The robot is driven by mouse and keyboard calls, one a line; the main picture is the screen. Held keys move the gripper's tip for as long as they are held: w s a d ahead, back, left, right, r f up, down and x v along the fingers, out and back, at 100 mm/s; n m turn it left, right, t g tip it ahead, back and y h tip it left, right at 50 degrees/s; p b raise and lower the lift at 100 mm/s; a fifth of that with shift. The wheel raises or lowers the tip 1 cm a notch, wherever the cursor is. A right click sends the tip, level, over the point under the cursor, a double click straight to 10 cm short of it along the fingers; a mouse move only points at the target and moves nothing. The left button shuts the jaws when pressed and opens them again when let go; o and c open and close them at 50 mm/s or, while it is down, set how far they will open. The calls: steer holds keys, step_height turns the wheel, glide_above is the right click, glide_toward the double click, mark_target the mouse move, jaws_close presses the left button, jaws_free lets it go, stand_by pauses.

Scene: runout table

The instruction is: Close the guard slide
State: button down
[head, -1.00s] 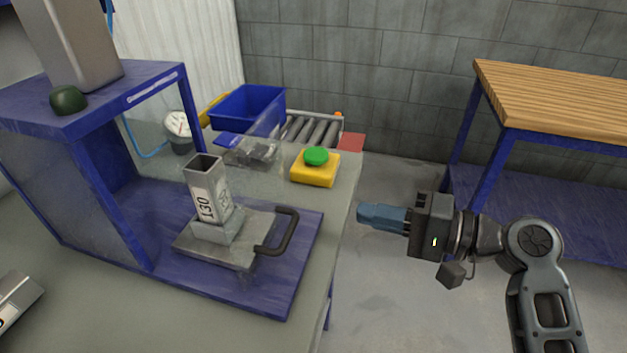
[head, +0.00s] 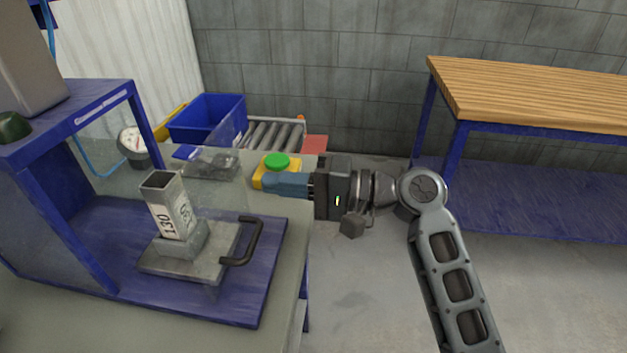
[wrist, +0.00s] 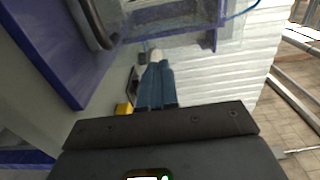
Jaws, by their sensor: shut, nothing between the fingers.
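A grey metal slide plate (head: 190,265) with a black U-shaped handle (head: 243,242) sits on the blue base (head: 240,300) of a press-like frame, pulled out in front of the blue uprights. A square metal tube marked 130 (head: 172,205) stands upright in a block on the plate. I cannot tell for certain that this plate is the guard slide. My gripper (head: 267,182) has its blue fingers shut and empty, pointing left above the table's right edge, apart from the handle. The handle also shows at the top left of the wrist view (wrist: 92,22).
A green button on a yellow box (head: 277,162) is just behind my fingers, partly hidden by them. Behind are a clear panel (head: 228,135), a blue bin (head: 205,118), a roller conveyor (head: 270,135) and a gauge (head: 131,142). A wooden-topped bench (head: 530,90) stands right, with free floor between.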

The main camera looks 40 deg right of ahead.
mark_target(243, 180)
steer(key=shift+x, duration=1.55)
steer(key=x, duration=1.3)
steer(key=shift+w+a+p, duration=0.1)
steer(key=shift+w+p, duration=0.05)
steer(key=shift+p, duration=0.2)
steer(key=shift+x, duration=0.75)
steer(key=shift+a, duration=0.1)
steer(key=shift+w+a+r, duration=0.1)
steer(key=shift+a+r, duration=0.05)
